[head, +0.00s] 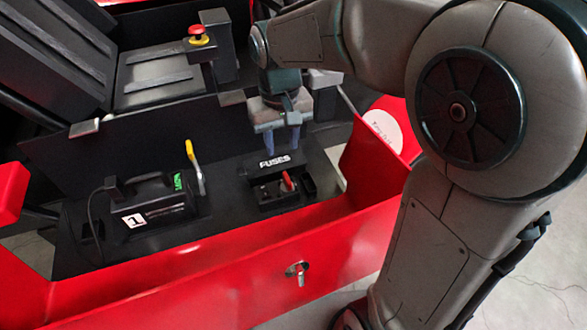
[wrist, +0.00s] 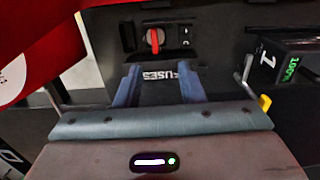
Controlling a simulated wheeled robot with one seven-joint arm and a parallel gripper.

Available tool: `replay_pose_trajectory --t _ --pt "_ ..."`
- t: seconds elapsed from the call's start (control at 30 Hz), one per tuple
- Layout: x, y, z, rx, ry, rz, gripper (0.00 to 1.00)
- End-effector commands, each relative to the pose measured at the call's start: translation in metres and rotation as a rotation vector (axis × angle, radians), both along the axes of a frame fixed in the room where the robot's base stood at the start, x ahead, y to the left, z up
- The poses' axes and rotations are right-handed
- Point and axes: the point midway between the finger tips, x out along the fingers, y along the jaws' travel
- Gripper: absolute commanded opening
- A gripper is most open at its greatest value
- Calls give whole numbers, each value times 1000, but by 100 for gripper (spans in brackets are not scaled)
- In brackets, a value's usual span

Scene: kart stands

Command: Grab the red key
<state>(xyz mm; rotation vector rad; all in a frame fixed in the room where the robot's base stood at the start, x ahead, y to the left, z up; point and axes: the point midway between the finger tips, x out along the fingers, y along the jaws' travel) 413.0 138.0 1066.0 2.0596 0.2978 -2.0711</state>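The red key (head: 287,181) sits upright in the black fuse box (head: 266,194) on the kart's side panel. In the wrist view the red key (wrist: 155,37) shows near the top, just beyond the fingertips and roughly in line with the space between them. My gripper (head: 282,143) is above and behind the key, over the lid marked FUSES (head: 275,161). In the wrist view its two blue fingers (wrist: 157,70) are apart, with nothing held between them. The lid's lettering shows between the fingers.
A black battery unit (head: 148,205) marked 1 stands left of the fuse box, with a yellow-handled lever (head: 195,168) beside it. A red emergency button (head: 199,34) is farther back. The red kart side wall (head: 230,275) rises in front. A silver key-like latch (head: 298,271) sticks out from it.

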Motion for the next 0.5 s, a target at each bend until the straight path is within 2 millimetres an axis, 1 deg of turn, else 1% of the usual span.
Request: replay_pose_trajectory --t 0.03,0.2,0.3,0.5 --pt "-1 -1 -12 -1 4 -2 35" --pt "1 -3 -44 1 1 -8 35" --pt "2 -3 -56 2 -1 -9 35" --pt "2 -4 -68 2 0 -9 35"
